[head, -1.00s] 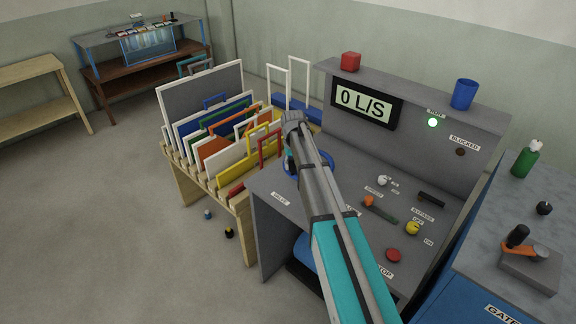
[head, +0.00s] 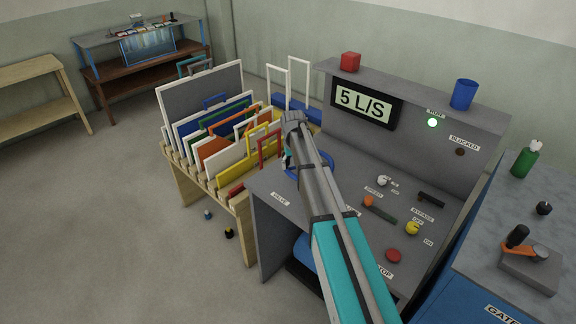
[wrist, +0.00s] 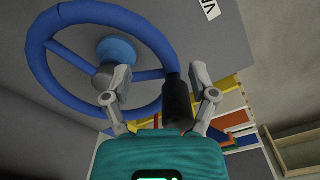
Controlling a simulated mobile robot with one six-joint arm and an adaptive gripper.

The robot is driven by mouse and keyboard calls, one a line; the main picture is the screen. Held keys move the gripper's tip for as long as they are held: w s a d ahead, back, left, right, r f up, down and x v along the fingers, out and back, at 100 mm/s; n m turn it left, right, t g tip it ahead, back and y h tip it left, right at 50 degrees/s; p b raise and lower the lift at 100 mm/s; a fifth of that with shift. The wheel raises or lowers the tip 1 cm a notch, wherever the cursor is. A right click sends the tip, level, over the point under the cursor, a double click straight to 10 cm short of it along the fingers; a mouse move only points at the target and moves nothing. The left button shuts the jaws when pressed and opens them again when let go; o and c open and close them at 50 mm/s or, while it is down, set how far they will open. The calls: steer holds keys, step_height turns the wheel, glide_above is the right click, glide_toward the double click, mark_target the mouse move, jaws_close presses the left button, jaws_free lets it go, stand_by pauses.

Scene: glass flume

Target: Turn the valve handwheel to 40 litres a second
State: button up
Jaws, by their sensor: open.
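The blue valve handwheel (wrist: 42,72) fills the left of the wrist view, with a round blue hub and a black knob (wrist: 177,102) on its rim. In the head view the handwheel (head: 325,164) is partly hidden behind my arm. My gripper (wrist: 160,76) is open, with one finger on each side of the knob. I cannot tell whether either finger touches it. In the head view my gripper (head: 287,160) is mostly hidden at the wheel's left side. The flow display (head: 362,104) reads 5 L/S.
The console (head: 270,195) carries an orange-tipped lever, a yellow knob and a red stop button (head: 393,255) right of my arm. A wooden rack (head: 241,205) of coloured frames stands close on the left. A green lamp (head: 432,123) is lit. Open floor lies at the far left.

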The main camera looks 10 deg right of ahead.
steer(key=shift+s+r+p, duration=0.3)
steer(key=shift+r+p, duration=0.1)
steer(key=shift+p, duration=0.05)
steer(key=c, duration=0.4)
steer(key=shift+s+a+r+t+p, duration=0.15)
steer(key=shift+s+r+t+p, duration=0.1)
steer(key=shift+s+r+p, duration=0.25)
steer(key=shift+s+a+r+t+p, duration=0.1)
steer(key=shift+s+r+t+p, duration=0.2)
steer(key=shift+r+p, duration=0.3)
steer(key=c, duration=0.4)
steer(key=s+r+t+p, duration=0.1)
steer(key=r+p, duration=0.1)
steer(key=s+a+r+t+p, duration=0.1)
steer(key=s+r+p, duration=0.1)
steer(key=r, duration=0.1)
steer(key=s+r+t+p, duration=0.1)
steer(key=s+r+p, duration=0.1)
steer(key=r, duration=0.1)
steer(key=shift+a+m+p, duration=0.25)
steer(key=shift+m+p, duration=0.05)
steer(key=shift+m, duration=0.1)
jaws_close()
steer(key=shift+a+r, duration=0.1)
steer(key=shift+r, duration=0.05)
